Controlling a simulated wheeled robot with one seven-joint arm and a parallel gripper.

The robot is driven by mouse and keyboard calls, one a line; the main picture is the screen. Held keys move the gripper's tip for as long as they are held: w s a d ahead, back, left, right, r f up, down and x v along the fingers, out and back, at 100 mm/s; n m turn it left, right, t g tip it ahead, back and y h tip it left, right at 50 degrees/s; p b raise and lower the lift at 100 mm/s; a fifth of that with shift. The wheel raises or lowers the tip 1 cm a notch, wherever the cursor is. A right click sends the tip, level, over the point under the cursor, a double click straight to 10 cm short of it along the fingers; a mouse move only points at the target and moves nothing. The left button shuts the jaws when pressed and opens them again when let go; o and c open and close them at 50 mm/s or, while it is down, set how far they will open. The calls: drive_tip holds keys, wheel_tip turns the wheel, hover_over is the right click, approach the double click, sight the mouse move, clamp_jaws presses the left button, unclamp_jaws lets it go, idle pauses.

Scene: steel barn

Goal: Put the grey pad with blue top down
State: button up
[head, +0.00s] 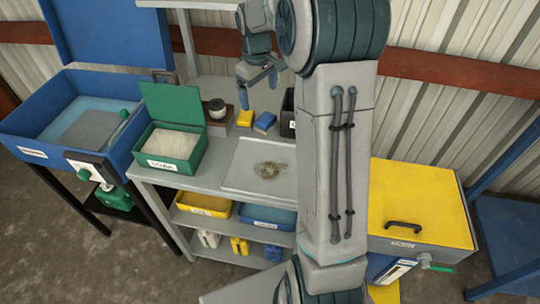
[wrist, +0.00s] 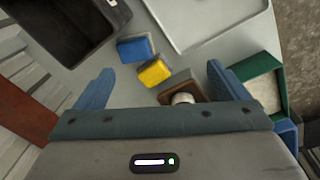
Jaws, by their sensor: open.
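The grey pad with blue top (head: 264,122) rests on the grey bench top, right of a yellow-topped pad (head: 245,118). It also shows in the wrist view (wrist: 136,48), beyond the yellow-topped pad (wrist: 154,72). My gripper (head: 257,86) is open and empty above the back of the bench. In the wrist view my gripper (wrist: 160,69) has its two blue fingers spread wide, with the yellow-topped pad lying below the gap between them. The blue-topped pad is apart from both fingers.
A shallow grey tray (head: 235,178) with a brown stain lies in front of the pads. A black bin (wrist: 45,48) is beside the blue-topped pad. A brown holder with a jar (head: 217,109) and an open green box (head: 175,142) stand left. A yellow-lidded box (head: 415,195) is right.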

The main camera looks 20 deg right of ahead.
drive_tip(key=s+a+r+m+t, duration=0.1)
drive_tip(key=s+a, duration=0.3)
drive_tip(key=s, duration=0.9)
drive_tip(key=s+a+r+m+t, duration=0.1)
drive_tip(key=s+a+m, duration=0.3)
drive_tip(key=s, duration=1)
drive_tip(key=shift+s+r, duration=0.25)
drive_tip(key=shift+r, duration=0.2)
drive_tip(key=shift+d, duration=0.1)
